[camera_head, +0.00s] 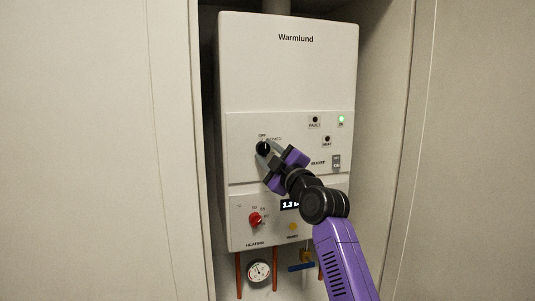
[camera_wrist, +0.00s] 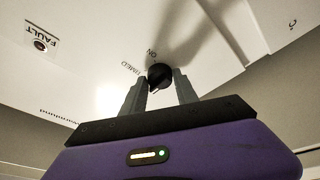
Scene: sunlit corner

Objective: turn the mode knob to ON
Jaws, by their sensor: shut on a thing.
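The mode knob (camera_head: 263,147) is a round black knob on the white front of the boiler (camera_head: 287,75), on the upper control panel. My gripper (camera_head: 267,154) is shut on it, with a grey finger on either side. In the wrist view the black knob (camera_wrist: 160,75) sits between the two finger tips (camera_wrist: 161,79). Printed ON and TIMED marks show beside the knob there, upside down.
A lit green lamp (camera_head: 341,119), a FAULT lamp (camera_head: 315,119) and a BOOST switch (camera_head: 336,161) are to the right. A red knob (camera_head: 255,219) sits below. A gauge (camera_head: 259,271) and copper pipes hang under the boiler. Alcove walls stand close on both sides.

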